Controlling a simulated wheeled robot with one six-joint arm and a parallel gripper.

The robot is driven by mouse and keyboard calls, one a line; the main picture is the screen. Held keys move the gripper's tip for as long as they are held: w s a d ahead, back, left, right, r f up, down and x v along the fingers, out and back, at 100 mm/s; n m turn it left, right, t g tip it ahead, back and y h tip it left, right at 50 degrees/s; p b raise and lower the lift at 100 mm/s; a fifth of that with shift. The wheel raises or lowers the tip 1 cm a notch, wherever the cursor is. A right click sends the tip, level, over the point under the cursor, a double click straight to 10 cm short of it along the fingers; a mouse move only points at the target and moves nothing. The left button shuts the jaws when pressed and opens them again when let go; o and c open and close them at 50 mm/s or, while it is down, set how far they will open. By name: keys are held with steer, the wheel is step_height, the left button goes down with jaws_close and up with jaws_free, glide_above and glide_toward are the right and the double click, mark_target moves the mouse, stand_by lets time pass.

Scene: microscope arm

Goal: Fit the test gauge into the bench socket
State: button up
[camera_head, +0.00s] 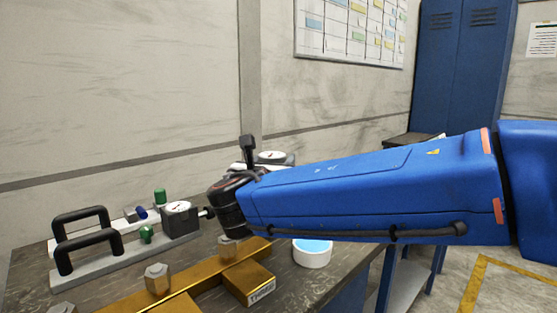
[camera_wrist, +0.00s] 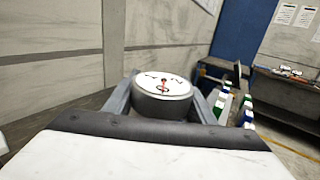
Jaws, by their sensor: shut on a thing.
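The test gauge (camera_wrist: 163,88) is a round dark body with a white dial and a red needle. In the wrist view it sits between the two grey fingers of my gripper (camera_wrist: 162,98), which is shut on it. In the head view the gauge (camera_head: 272,157) shows just behind my wrist, above the bench, dial facing up; the arm hides the fingers and its lower part. A grey block with a small white dial and a side stub (camera_head: 180,217) stands on the bench left of my wrist. I cannot tell which part is the bench socket.
Two black handles (camera_head: 80,238) stand on a grey rail at the bench's left. A brass-coloured bracket with hex bolts (camera_head: 205,285) lies in front. A white cup with a blue top (camera_head: 312,254) stands below my arm. A wall is behind; a blue locker (camera_head: 462,70) stands at the right.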

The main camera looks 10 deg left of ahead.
steer(key=shift+f, duration=2.9)
steer(key=shift+f, duration=2.05)
steer(key=o, duration=1.2)
steer(key=shift+s, duration=0.1)
